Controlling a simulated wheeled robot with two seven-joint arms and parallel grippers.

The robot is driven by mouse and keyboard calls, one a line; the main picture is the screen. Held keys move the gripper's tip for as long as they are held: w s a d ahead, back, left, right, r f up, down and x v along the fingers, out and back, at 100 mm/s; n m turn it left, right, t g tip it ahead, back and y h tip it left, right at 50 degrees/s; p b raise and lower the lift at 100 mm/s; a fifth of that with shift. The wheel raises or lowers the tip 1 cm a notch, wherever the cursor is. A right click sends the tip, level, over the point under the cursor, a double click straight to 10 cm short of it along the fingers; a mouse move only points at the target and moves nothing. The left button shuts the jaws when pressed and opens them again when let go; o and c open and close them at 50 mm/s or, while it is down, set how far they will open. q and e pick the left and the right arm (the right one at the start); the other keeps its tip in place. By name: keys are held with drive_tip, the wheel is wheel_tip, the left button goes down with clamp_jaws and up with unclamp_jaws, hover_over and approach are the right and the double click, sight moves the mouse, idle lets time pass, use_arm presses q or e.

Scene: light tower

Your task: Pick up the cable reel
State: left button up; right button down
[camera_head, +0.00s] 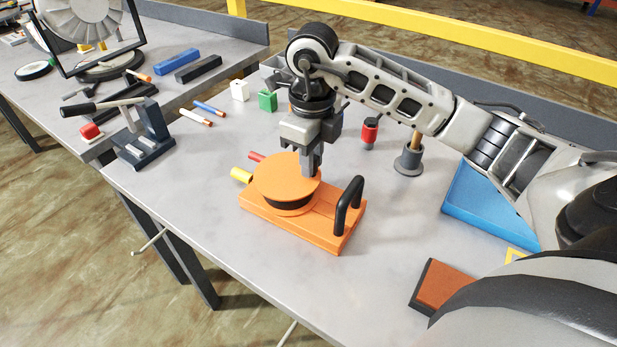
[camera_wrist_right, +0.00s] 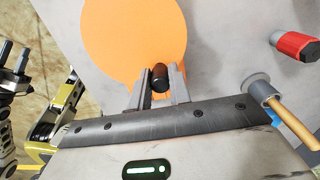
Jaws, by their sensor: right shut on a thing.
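The cable reel has a round orange disc (camera_head: 283,177) over a dark wound core and an orange base plate (camera_head: 320,229) with a black upright handle (camera_head: 349,205). It rests on the grey bench. My right gripper (camera_head: 312,172) points down at the disc's right edge. In the right wrist view its fingers (camera_wrist_right: 159,88) are shut on a small dark knob (camera_wrist_right: 159,76), seen against the orange disc (camera_wrist_right: 133,38). The black handle stands to the gripper's right, apart from it.
A red cylinder (camera_head: 370,132) and a grey holder (camera_head: 408,160) stand behind the reel. Green (camera_head: 267,100) and white (camera_head: 240,90) blocks lie farther back. A blue tray (camera_head: 482,206) is at right, a toggle-handled fixture (camera_head: 143,135) at left.

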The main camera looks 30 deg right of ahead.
drive_tip(key=shift+r, duration=0.25)
